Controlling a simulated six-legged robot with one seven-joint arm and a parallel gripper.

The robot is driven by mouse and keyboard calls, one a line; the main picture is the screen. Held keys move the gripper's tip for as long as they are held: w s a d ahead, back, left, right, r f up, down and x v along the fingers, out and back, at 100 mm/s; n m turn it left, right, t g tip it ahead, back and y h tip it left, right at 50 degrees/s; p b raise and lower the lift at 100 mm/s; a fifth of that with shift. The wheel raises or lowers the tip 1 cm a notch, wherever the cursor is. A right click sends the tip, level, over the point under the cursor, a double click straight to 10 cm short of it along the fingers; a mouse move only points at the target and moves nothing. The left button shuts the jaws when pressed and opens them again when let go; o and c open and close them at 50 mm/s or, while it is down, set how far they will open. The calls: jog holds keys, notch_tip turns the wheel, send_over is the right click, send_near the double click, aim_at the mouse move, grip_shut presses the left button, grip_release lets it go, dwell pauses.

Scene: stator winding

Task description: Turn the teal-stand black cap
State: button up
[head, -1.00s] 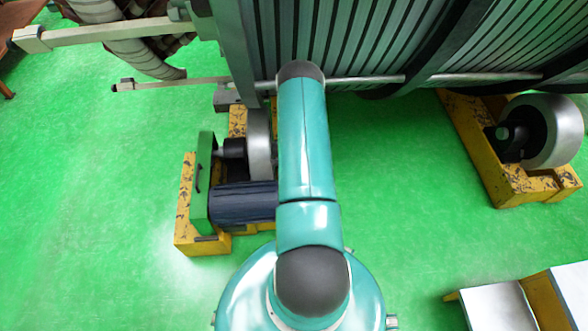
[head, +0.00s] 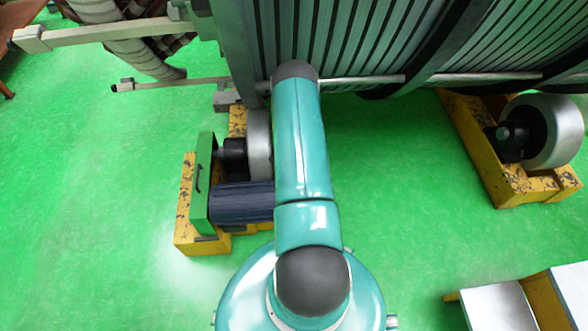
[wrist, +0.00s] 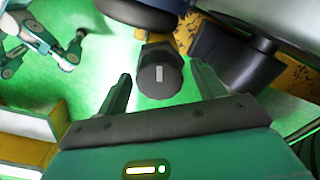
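A black faceted cap (wrist: 161,86) with a light grey bar mark on its face shows in the middle of the wrist view. My gripper (wrist: 161,72) is open, with one finger to the left of the cap and one to the right. Gaps show between both fingers and the cap. The cap's bar mark stands about upright in that picture. In the head view my gripper is hidden behind my own arm. A green stand (head: 203,182) there carries a black cylindrical part (head: 234,150); I cannot tell if this is the same cap.
A dark blue motor (head: 242,203) and yellow base (head: 184,228) stand by the green stand. A roller (head: 553,133) is at the right. The large ribbed stator (head: 370,35) overhangs the top. A dark round housing (wrist: 235,57) is close to my right finger. Green floor is open at left.

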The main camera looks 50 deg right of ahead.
notch_tip(320, 180, up, 14)
dwell(0.7)
jog(key=shift+s+f, duration=0.1)
jog(key=shift+f, duration=0.05)
dwell(0.5)
